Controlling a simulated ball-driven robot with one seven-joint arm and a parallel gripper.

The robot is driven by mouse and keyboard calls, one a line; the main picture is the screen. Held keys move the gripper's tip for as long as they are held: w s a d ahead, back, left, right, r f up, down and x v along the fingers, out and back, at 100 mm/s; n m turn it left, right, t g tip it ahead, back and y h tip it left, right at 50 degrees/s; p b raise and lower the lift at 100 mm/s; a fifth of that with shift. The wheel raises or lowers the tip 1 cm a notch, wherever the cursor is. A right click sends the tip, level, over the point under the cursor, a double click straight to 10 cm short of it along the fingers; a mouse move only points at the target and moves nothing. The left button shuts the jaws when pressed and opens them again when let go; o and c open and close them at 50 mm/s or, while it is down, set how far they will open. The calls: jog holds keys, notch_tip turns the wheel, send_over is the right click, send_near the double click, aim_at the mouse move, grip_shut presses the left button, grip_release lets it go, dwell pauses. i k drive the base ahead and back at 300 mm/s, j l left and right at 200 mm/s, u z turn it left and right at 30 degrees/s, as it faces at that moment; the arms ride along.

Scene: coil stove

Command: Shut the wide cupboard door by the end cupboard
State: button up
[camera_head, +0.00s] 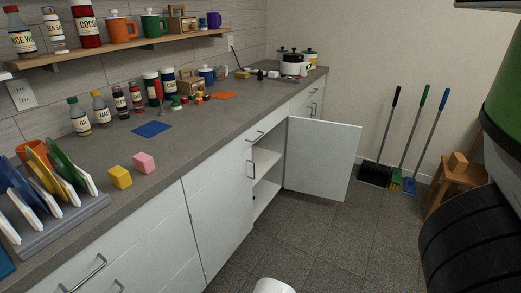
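A wide white cupboard door (325,160) stands open beside the end cupboard (301,104). It is hinged at the right side of the opening and sticks out over the floor, well away from the cupboard front. Its broad face is toward the camera and its handle is hidden. The open cupboard (264,164) shows an inner shelf and looks mostly empty, though its depth is partly hidden. A handle shows on the drawer front above the opening. The end cupboard looks shut. My gripper is not in view.
The grey counter (215,119) carries plates in a rack (60,225), bottles, coloured blocks and a cooker at the far end. Brooms (380,140) and a wooden stool (459,178) stand at the right. The dark tiled floor (300,235) before the door is mostly clear.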

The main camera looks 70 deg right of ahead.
aim_at(321, 155)
jog(key=l+z, duration=0.1)
jog(key=z, duration=0.35)
jog(key=l+z, duration=0.15)
jog(key=z, duration=0.35)
jog(key=l+z, duration=0.1)
jog(key=z, duration=0.35)
jog(key=i+l+z, duration=0.4)
jog(key=l, duration=0.15)
jog(key=i+l+z, duration=0.8)
jog(key=i+l, duration=0.2)
jog(key=i, duration=0.2)
jog(key=i+l, duration=0.2)
jog(key=i, duration=0.25)
jog(key=i+l, duration=0.2)
jog(key=i, duration=0.2)
jog(key=z, duration=0.05)
